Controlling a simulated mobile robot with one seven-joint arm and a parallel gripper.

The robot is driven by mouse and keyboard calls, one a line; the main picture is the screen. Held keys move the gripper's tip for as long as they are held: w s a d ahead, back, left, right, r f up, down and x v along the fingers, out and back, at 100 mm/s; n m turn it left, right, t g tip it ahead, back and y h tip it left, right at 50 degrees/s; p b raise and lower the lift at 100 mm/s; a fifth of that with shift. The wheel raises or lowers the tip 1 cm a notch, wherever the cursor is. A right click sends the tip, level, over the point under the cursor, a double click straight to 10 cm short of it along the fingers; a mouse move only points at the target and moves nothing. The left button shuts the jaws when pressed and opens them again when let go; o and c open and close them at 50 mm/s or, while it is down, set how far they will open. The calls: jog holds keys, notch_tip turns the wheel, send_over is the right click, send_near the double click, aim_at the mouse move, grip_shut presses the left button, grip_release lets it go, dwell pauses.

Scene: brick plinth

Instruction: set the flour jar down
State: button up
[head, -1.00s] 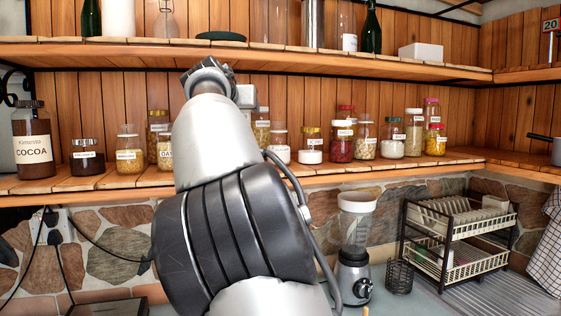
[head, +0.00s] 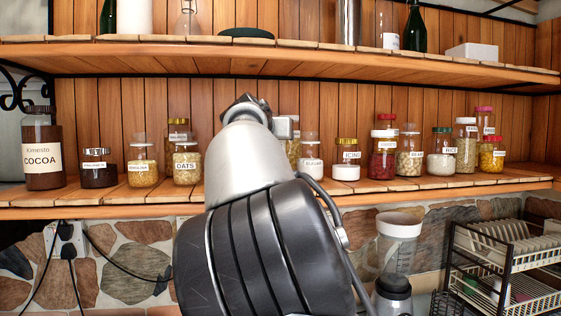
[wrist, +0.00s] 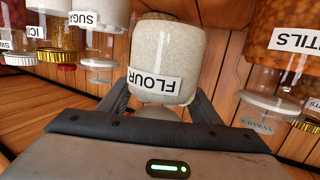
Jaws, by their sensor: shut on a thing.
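The flour jar (wrist: 165,58) is a clear jar of pale powder with a white FLOUR label. It shows upside down in the wrist view, between the two fingers of my gripper (wrist: 160,98), which is shut on it. In the head view my arm hides the jar and the fingers. I cannot tell whether the flour jar's base touches the shelf.
The icing jar (head: 347,172) and several others line the shelf. The upper shelf (head: 330,60) is overhead. A blender (head: 398,245) stands below.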

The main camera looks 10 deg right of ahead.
jog(key=shift+f+b, duration=0.45)
jog(key=shift+f, duration=1.75)
jog(key=shift+d, duration=0.1)
jog(key=o, duration=1.4)
jog(key=shift+f, duration=0.15)
jog(key=shift+c, duration=0.2)
jog(key=shift+s+a+b, duration=0.25)
jog(key=shift+b, duration=0.05)
jog(key=b+v, duration=0.6)
jog(key=v, duration=0.3)
jog(key=shift+s+a, duration=0.2)
jog(key=shift+s, duration=0.2)
jog(key=shift+s+a+r+b, duration=0.1)
jog(key=shift+s+b, duration=0.15)
jog(key=shift+s, duration=0.1)
jog(key=shift+s+a+r+b, duration=0.1)
jog(key=shift+s+r+b, duration=0.05)
jog(key=shift+s+b, duration=0.15)
